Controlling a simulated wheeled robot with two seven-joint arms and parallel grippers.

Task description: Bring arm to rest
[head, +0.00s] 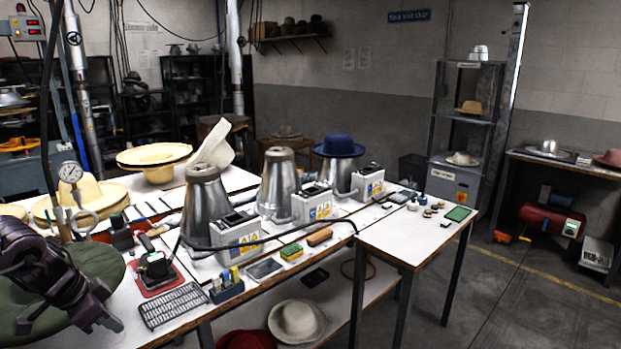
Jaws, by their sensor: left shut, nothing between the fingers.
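My left arm comes in at the lower left. My left gripper (104,316) is shut and empty, in front of a dark green hat brim (98,262) at the table's left end. The arm and gripper hide part of that brim. Whether the gripper touches it I cannot tell. My right gripper is not in view.
A black wire rack (174,305), a red-based device (157,272) and a pen holder (226,287) stand right of the gripper on the white table (208,268). Metal hat formers (207,205) stand behind, one bearing a blue hat (338,146). Straw hats (88,195) lie at left.

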